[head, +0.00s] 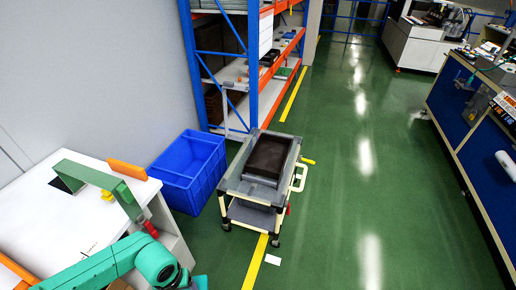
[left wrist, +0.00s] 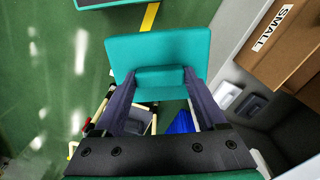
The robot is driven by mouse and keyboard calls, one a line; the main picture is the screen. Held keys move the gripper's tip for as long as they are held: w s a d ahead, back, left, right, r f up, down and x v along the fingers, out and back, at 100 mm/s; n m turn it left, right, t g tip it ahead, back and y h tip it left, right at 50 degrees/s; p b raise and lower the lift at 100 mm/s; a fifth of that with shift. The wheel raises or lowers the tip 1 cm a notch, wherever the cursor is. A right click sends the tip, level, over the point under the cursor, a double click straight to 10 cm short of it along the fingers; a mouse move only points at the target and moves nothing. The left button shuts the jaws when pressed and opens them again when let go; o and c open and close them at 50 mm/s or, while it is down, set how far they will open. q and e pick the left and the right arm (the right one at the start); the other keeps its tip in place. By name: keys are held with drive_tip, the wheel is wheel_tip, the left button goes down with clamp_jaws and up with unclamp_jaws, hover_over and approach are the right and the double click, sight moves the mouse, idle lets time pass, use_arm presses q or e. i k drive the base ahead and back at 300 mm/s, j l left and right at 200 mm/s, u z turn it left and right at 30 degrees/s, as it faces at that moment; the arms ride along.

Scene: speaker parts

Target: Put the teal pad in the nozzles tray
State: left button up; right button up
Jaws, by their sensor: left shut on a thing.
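The teal pad (left wrist: 162,45) is in the left wrist view, a flat plate with a thicker block at its near edge. My left gripper (left wrist: 160,78) is shut on that block, a dark finger on each side, and the pad is held clear above the green floor. In the head view my teal left arm comes in at the lower left; its gripper and the pad are not visible there. I cannot identify a nozzles tray by any label. A dark, shallow tray (head: 269,155) sits on the grey cart (head: 233,182). My right gripper is not in view.
A blue bin (head: 188,172) stands between the cart and the white table (head: 60,225). A blue and orange shelf (head: 245,70) is behind. A brown box (left wrist: 285,45) marked SMALL is at right in the wrist view. The green floor at right is clear.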

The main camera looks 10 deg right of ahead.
sight(276, 156)
drive_tip(key=i+l+z, duration=0.1)
drive_tip(key=i+l, duration=0.4)
drive_tip(key=l, duration=0.3)
drive_tip(key=i+l+z, duration=0.15)
drive_tip(key=i+l, duration=0.35)
drive_tip(key=l, duration=0.25)
drive_tip(key=i+l+z, duration=0.1)
drive_tip(key=i+l, duration=0.45)
drive_tip(key=l, duration=0.2)
drive_tip(key=i+j, duration=0.15)
drive_tip(key=i, duration=0.4)
drive_tip(key=l+z, duration=0.05)
